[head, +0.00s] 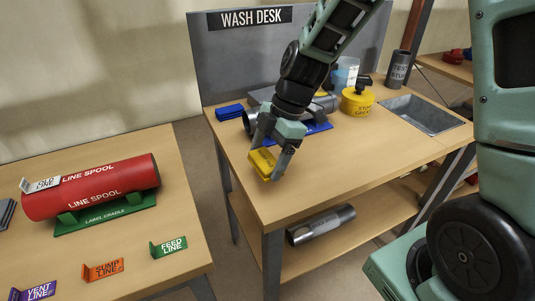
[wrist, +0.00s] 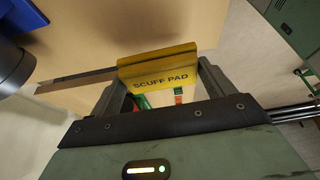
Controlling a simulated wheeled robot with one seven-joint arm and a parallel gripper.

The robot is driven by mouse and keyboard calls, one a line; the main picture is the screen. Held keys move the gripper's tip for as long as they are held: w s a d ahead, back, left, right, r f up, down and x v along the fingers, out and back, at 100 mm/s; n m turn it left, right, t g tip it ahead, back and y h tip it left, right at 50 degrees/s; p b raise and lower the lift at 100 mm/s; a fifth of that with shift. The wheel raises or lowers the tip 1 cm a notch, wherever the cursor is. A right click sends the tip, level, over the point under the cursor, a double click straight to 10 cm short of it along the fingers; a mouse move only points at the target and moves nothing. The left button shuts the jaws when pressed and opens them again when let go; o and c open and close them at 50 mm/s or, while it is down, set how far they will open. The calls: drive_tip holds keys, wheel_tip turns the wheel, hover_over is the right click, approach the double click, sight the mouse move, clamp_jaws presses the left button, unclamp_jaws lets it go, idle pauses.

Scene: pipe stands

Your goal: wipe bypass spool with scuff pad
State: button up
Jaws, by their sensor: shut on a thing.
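The yellow scuff pad (head: 261,162) is held between the fingers of my gripper (head: 271,163), above the front left part of the wash desk. In the wrist view the scuff pad (wrist: 160,70) shows its label, and the fingers of my gripper (wrist: 163,83) are on either side of it. A grey spool (head: 250,121) lies on a blue cradle (head: 318,128) behind my gripper, partly hidden by my arm. I cannot read a label on it, so I cannot confirm it is the bypass spool. Its dark round end (wrist: 12,68) shows at the left of the wrist view, apart from the pad.
A blue block (head: 229,112) lies at the desk's back left. A yellow pot (head: 357,103), a grey test container (head: 398,70) and a sink (head: 425,114) are to the right. A metal pipe (head: 320,225) lies on the lower shelf. A red line spool (head: 95,187) rests on the left table.

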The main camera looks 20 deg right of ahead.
sight(267, 184)
drive_tip(key=shift+f+b, duration=2.35)
drive_tip(key=shift+f, duration=0.45)
drive_tip(key=o, duration=0.8)
drive_tip(key=shift+r, duration=0.15)
drive_tip(key=shift+c, duration=0.2)
drive_tip(key=c, duration=0.9)
drive_tip(key=shift+c, duration=0.2)
wheel_tip(267, 184, up, 8)
drive_tip(key=p, duration=0.6)
